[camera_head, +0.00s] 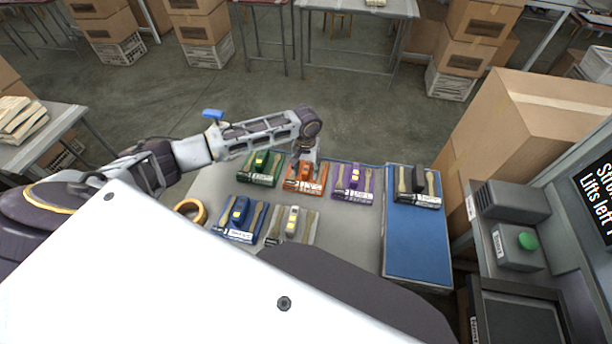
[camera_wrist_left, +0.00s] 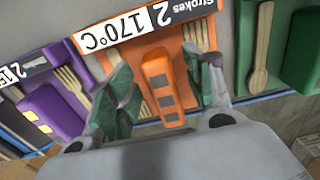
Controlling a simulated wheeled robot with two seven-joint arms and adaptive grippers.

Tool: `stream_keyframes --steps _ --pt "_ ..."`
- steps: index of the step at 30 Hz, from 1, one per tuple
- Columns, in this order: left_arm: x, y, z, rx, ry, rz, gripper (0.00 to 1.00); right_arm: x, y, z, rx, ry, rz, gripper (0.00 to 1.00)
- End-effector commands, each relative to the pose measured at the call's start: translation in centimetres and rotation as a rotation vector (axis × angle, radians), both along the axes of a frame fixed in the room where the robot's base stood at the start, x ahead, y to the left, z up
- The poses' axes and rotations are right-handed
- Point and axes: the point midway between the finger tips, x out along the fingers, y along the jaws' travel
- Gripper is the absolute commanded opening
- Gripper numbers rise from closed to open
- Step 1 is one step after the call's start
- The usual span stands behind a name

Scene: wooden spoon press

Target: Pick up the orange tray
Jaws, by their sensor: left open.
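The orange tray (camera_head: 308,187) lies in the back row on the grey table, with wooden cutlery and a raised orange block on it. In the left wrist view the orange tray (camera_wrist_left: 137,52) fills the middle, with a label reading "2 Strokes" and "170°C". My left gripper (camera_wrist_left: 165,70) is open and points down over it. Its fingers stand on either side of the raised orange block (camera_wrist_left: 161,82), with visible gaps. In the head view the gripper (camera_head: 304,158) partly hides the tray's back part. My right gripper is not in view.
A green tray (camera_head: 261,167) and a purple tray (camera_head: 352,182) flank the orange one closely. A blue tray (camera_head: 240,218) and a grey tray (camera_head: 291,226) lie in front. A black tray (camera_head: 418,187) rests on the blue mat (camera_head: 415,245), whose front is clear. A tape roll (camera_head: 190,211) lies left.

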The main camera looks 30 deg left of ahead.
Motion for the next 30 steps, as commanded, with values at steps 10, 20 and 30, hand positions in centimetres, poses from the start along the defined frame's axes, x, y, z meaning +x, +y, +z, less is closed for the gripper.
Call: stream_keyframes --steps 10,20,30 --pt "-0.03 -0.02 -0.93 -0.001 -0.001 -0.001 0.52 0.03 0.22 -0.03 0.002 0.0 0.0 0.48" --pt "-0.03 -0.02 -0.91 -0.001 0.0 -0.001 0.44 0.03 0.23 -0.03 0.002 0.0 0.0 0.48" --pt "-0.03 -0.01 -0.91 0.0 0.0 0.0 0.0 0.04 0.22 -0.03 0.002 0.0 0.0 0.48"
